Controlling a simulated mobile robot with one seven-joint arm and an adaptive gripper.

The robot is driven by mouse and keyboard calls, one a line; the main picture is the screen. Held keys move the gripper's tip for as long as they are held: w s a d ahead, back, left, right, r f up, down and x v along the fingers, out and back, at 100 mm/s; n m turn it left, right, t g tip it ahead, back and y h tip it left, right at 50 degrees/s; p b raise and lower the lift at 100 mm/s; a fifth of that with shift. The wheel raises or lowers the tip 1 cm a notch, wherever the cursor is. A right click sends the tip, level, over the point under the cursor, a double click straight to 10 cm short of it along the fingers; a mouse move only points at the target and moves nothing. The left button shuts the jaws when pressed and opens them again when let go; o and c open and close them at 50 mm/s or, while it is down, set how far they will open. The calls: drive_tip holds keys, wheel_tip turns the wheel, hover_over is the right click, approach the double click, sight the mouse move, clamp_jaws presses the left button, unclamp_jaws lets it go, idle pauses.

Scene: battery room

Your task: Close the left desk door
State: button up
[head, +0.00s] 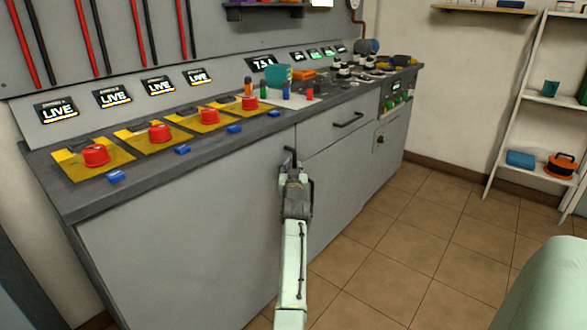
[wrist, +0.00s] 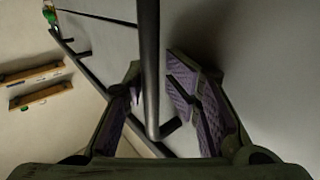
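The grey desk's left door (head: 190,235) is a wide, plain panel in the head view. Whether it stands slightly ajar is hard to tell. A dark handle (head: 290,154) shows at its upper right, partly hidden by my gripper (head: 294,170). In the wrist view the dark handle bar (wrist: 149,65) runs upright between the two fingers of my gripper (wrist: 163,95). The fingers are spread, one on each side of the bar, with gaps visible. The purple-grey pads do not appear clamped on it.
The desk top carries red knobs on yellow plates (head: 160,133) and a teal cup (head: 278,76). A drawer handle (head: 348,120) is right of my gripper. A white shelf (head: 530,100) stands at the right. The tiled floor (head: 410,230) is clear.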

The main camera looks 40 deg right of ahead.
drive_tip(key=shift+a, duration=0.2)
idle(0.3)
drive_tip(key=v, duration=1.1)
drive_tip(key=shift+s+a, duration=0.2)
drive_tip(key=shift+s, duration=0.15)
drive_tip(key=shift+f, duration=0.1)
